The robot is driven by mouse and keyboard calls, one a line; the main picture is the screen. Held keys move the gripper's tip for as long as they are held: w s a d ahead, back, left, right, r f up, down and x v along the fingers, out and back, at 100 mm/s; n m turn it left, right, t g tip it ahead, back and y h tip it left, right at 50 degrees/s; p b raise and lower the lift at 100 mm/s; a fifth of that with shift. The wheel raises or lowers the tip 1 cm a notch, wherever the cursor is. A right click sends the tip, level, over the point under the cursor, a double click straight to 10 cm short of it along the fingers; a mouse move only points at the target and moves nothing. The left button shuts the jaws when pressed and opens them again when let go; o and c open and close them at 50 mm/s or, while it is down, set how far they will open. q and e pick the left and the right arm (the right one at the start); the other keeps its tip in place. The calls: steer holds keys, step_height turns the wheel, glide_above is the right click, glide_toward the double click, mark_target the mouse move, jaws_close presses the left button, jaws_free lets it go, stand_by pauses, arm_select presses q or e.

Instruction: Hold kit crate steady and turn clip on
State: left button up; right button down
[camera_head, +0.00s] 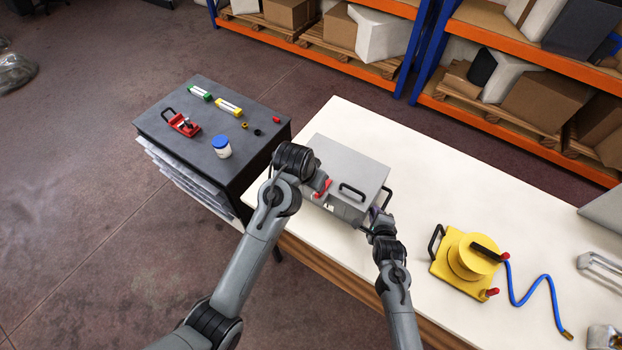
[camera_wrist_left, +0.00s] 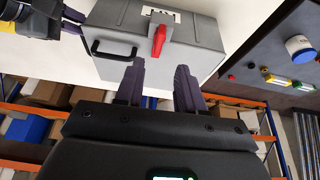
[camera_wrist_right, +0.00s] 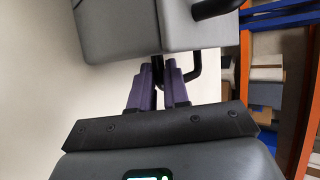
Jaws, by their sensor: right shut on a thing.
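The kit crate (camera_head: 347,163) is a closed grey box with black handles, standing on the white table. A red clip (camera_head: 322,188) sits on its front; the left wrist view shows the clip (camera_wrist_left: 159,42) just ahead of my left fingers. My left gripper (camera_wrist_left: 160,70) is open and empty, its two fingers apart and pointing at the crate front below the clip. In the head view its own arm largely hides it. My right gripper (camera_head: 376,213) is shut on the crate's black side handle (camera_wrist_right: 194,68) at the crate's right end.
A yellow reel (camera_head: 468,258) with a blue hose (camera_head: 530,290) stands right of my right arm. A dark side table (camera_head: 190,145) at left holds a red tool (camera_head: 184,125) and a blue-lidded jar (camera_head: 222,148). The white table (camera_head: 440,180) is clear behind the reel.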

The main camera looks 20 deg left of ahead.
arm_select(q)
steer(key=shift+v, duration=0.95)
arm_select(e)
steer(key=c, duration=1)
jaws_free()
steer(key=shift+c, duration=0.2)
